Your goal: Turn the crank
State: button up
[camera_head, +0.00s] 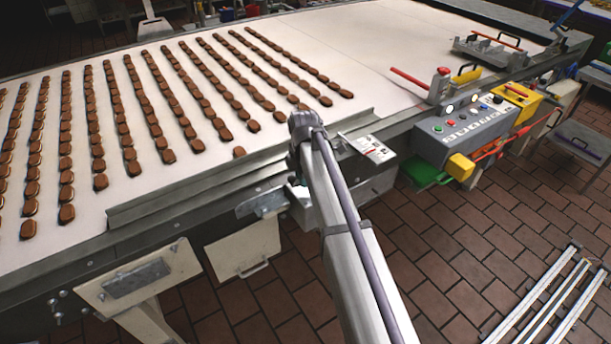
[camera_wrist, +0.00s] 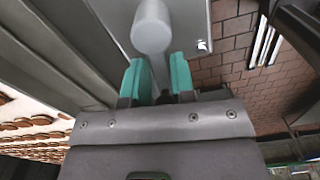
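In the wrist view, a smooth grey rounded knob (camera_wrist: 152,28) stands out from a flat grey metal plate; it looks like the crank's handle. My gripper (camera_wrist: 157,68) is open, with two teal fingertips apart and an empty gap between them. The knob appears just beyond the tips, roughly lined up with the gap; I cannot tell whether they touch. In the head view, my arm reaches to the conveyor's near edge and hides the gripper and most of what is in front of it.
The conveyor (camera_head: 380,60) carries rows of brown biscuits (camera_head: 128,128). Its metal side rail (camera_head: 190,182) runs close to my arm. A control box (camera_head: 465,130) with buttons and a yellow part stands to the right.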

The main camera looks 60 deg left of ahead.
jog(key=o, duration=0.4)
jog(key=shift+c, duration=0.2)
notch_tip(320, 180, up, 11)
jog(key=p, duration=1)
jog(key=shift+p, duration=0.4)
jog(key=shift+f, duration=0.1)
